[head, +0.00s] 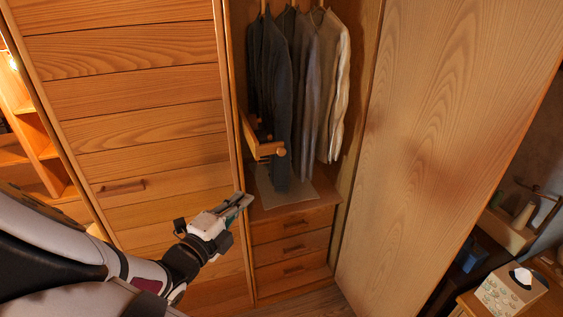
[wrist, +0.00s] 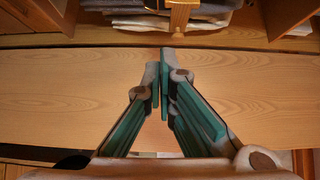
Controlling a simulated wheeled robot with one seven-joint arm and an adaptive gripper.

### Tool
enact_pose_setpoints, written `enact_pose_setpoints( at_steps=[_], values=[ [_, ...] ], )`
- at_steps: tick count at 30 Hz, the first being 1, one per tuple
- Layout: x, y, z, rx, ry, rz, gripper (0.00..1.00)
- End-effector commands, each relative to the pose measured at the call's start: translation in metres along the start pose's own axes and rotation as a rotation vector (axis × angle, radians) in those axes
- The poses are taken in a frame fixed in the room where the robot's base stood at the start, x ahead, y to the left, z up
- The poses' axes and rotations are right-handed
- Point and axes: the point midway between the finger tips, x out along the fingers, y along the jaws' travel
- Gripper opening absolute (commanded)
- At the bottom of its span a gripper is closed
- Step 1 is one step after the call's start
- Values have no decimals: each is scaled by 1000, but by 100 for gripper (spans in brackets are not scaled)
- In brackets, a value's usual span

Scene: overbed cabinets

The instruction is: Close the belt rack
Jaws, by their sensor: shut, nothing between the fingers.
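The belt rack (head: 265,150) is a small wooden pull-out frame with pegs on the left inner side of the open wardrobe. It sticks out toward the front opening, beside the hanging dark clothes. What seems to be its wooden end also shows at the top of the wrist view (wrist: 180,16). My gripper (head: 245,199) is in front of the wardrobe's left edge, below the rack and apart from it. Its green-padded fingers (wrist: 161,62) are shut and empty in the wrist view. The rack's rear part is hidden by clothes and the wardrobe side.
Several shirts (head: 309,80) hang inside the wardrobe above a grey mat (head: 310,196). Drawers (head: 291,248) below are shut. A slatted door (head: 140,100) stands left and a large wooden panel (head: 440,150) right. A tissue box (head: 510,290) sits at lower right.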

Motion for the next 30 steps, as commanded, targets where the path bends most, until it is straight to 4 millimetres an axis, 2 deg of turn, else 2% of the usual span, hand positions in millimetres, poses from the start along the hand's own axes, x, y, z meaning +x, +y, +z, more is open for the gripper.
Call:
enact_pose_setpoints(
  at_steps=[1, 4, 8, 11, 23, 30],
  values=[
    [-8, -3, 4, 5, -14, -5, 0],
    [-13, -4, 7, 12, -25, -8, 0],
    [-5, -4, 7, 13, -23, -10, 0],
    [10, -5, 7, 11, -22, -11, 0],
    [87, -5, 8, 11, -22, -10, 0],
    [108, -6, 32, 13, -24, -10, 0]
  ],
)
